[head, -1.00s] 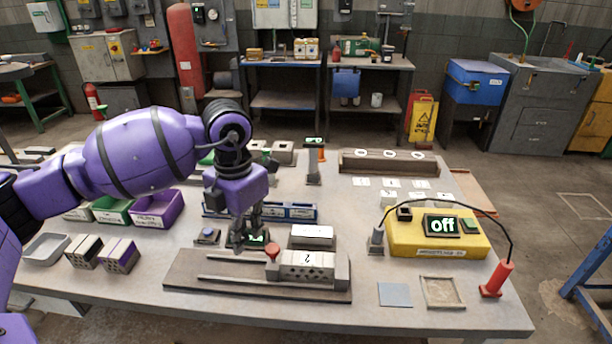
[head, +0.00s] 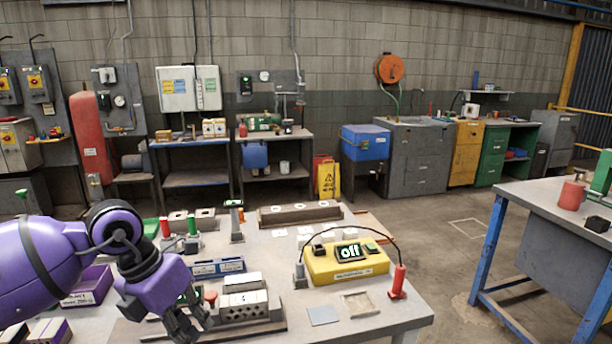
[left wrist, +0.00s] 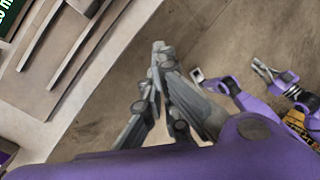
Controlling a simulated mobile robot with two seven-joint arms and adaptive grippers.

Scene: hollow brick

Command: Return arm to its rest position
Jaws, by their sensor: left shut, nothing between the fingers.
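My left gripper (head: 185,325) is at the lower edge of the head view, in front of the clamping fixture and left of the hollow brick (head: 243,307). In the left wrist view its fingers (left wrist: 157,62) are together and empty, seen against the floor just past the table edge. The purple left arm comes in from the left and bends down at the wrist. In the left wrist view, another purple arm of mine ends in a small gripper (left wrist: 263,69) at the right; its finger opening is too small to judge.
The brick lies in the dark fixture beside a red knob (head: 211,297). A yellow tester (head: 345,262) reading "off", with a cable to a red probe (head: 398,283), stands to the right. A blue-legged table (head: 545,218) is at the far right. Floor between the tables is clear.

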